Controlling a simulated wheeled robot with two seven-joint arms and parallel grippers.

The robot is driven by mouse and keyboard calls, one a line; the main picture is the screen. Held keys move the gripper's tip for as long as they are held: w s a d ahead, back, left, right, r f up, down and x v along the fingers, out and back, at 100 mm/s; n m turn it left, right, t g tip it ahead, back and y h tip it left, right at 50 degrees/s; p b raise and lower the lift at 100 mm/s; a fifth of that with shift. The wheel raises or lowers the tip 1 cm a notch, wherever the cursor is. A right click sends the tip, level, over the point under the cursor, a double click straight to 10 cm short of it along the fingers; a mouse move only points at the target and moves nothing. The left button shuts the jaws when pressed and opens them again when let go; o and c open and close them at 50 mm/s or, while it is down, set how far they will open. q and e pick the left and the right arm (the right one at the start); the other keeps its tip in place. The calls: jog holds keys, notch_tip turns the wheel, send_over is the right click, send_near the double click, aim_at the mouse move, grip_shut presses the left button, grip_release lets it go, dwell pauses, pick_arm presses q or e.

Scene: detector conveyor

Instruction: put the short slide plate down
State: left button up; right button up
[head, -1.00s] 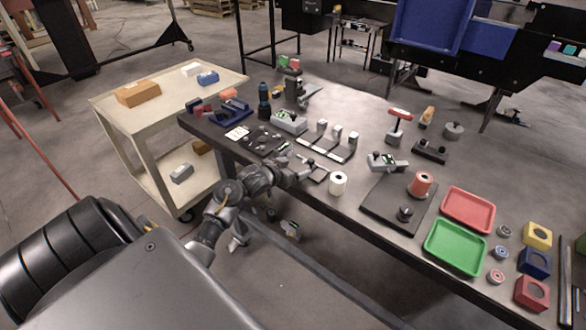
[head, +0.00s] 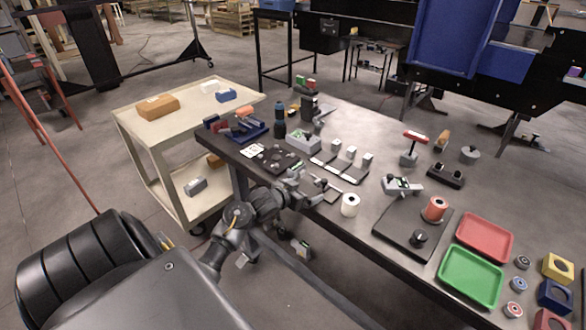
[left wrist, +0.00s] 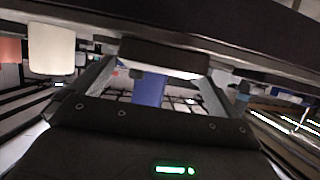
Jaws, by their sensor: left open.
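My left gripper (head: 306,191) is at the near edge of the dark table, and its arm comes in from the lower left. It is open. A small dark flat plate with a pale edge, which looks like the short slide plate (head: 328,187), lies at the table edge just beyond the fingertips. I cannot tell whether they touch. In the left wrist view the two fingers of my left gripper (left wrist: 157,80) stand apart. A dark flat piece with a pale underside (left wrist: 165,55) shows between and beyond them, perhaps that plate. My right gripper is not in view.
A white roll (head: 350,205) stands close to the right of the gripper. Behind is a rail with several grey blocks (head: 351,152); a black plate (head: 272,158) lies left. A dark board (head: 396,234), green tray (head: 471,277) and red tray (head: 484,238) are right. A cream cart (head: 163,145) stands left.

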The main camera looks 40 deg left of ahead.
pick_arm(q)
jog(key=v, duration=1)
jog(key=shift+s+d, duration=0.1)
jog(key=shift+s, duration=0.05)
jog(key=s+d+f+g, duration=0.2)
jog(key=s+d+f, duration=0.15)
jog(key=f, duration=0.85)
jog(key=s+d+f+g, duration=0.2)
jog(key=s+f, duration=0.2)
jog(key=f, duration=0.8)
jog(key=s+d+f+g, duration=0.2)
jog(key=s+d+f, duration=0.15)
jog(key=f, duration=0.85)
jog(key=s+d+f+m+g, duration=0.1)
jog(key=s+f, duration=0.4)
jog(key=s, duration=0.5)
jog(key=s+d+f+m+g, duration=0.1)
jog(key=s+d+f+g, duration=0.2)
jog(key=s, duration=0.7)
jog(key=s+d+f+g, duration=0.2)
jog(key=s+d+f, duration=0.3)
jog(key=s+f, duration=0.3)
jog(key=s, duration=0.3)
jog(key=shift+f+m, duration=0.2)
jog(key=shift+m, duration=0.2)
